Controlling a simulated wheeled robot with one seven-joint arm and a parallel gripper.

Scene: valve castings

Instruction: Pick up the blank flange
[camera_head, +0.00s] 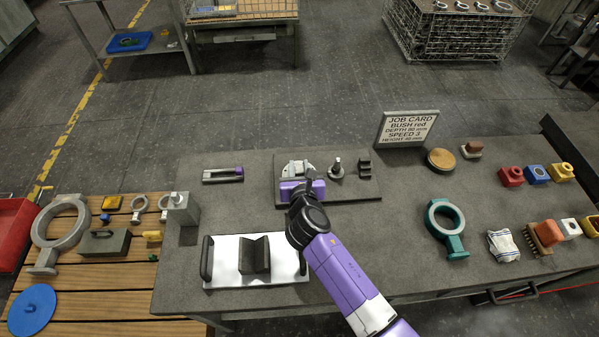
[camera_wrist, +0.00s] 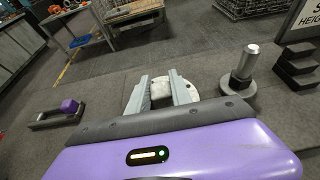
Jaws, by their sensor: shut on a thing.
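The blank flange (camera_wrist: 131,92), a pale round disc with a lighter block-like raised middle, is at the fingertips of my gripper (camera_wrist: 160,84) in the wrist view. In the head view the flange (camera_head: 308,167) is over the dark plate (camera_head: 358,191) on the bench, partly hidden by my purple gripper (camera_head: 297,170). I cannot tell whether it touches the plate.
A grey post on a round base (camera_head: 337,168) and a dark stepped block (camera_head: 365,167) stand close right. A slotted bar with a purple slider (camera_head: 223,175) lies left. A white tray with a V-block (camera_head: 221,270) is in front. The job card (camera_head: 407,130) stands behind right.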

